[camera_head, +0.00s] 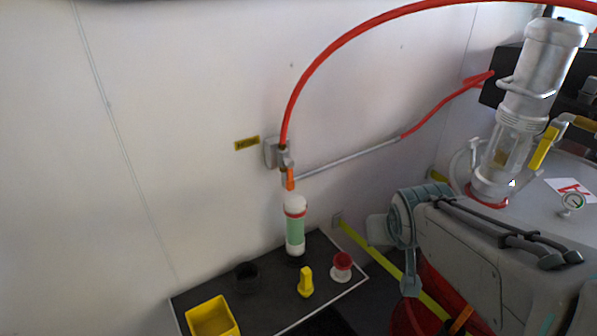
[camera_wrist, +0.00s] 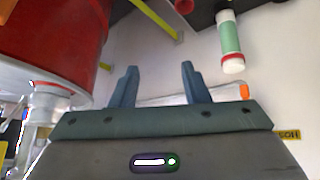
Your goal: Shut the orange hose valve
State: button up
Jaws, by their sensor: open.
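The orange hose valve handle (camera_head: 291,180) hangs down below a metal fitting (camera_head: 285,158) on the white wall, where a red hose (camera_head: 289,110) comes down from above. The handle also shows as a small orange piece (camera_wrist: 244,92) in the wrist view, right of my fingers. My gripper (camera_wrist: 158,68) is open and empty, its two grey-blue fingers well apart and not touching the valve. In the head view my arm is at the lower right, to the right of and below the valve, with clear space between them.
A green and white cylinder (camera_head: 295,228) stands just below the valve on a black shelf (camera_head: 262,300). The shelf also bears a yellow bin (camera_head: 212,318), a yellow piece (camera_head: 306,283) and a red-and-white piece (camera_head: 342,266). A thin grey pipe (camera_head: 350,158) runs right along the wall.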

jog(key=w+f+t+b, duration=0.3)
jog(key=w+f+b, duration=0.1)
jog(key=w, duration=0.3)
jog(key=n+t+y+b, duration=0.5)
jog(key=n+y+b, duration=0.2)
jog(key=y+b, duration=0.4)
send_near(292, 183)
jog(key=b+x, duration=0.2)
jog(key=x, duration=0.8)
jog(key=shift+w+a, duration=0.25)
jog(key=shift+w, duration=0.05)
grip_shut()
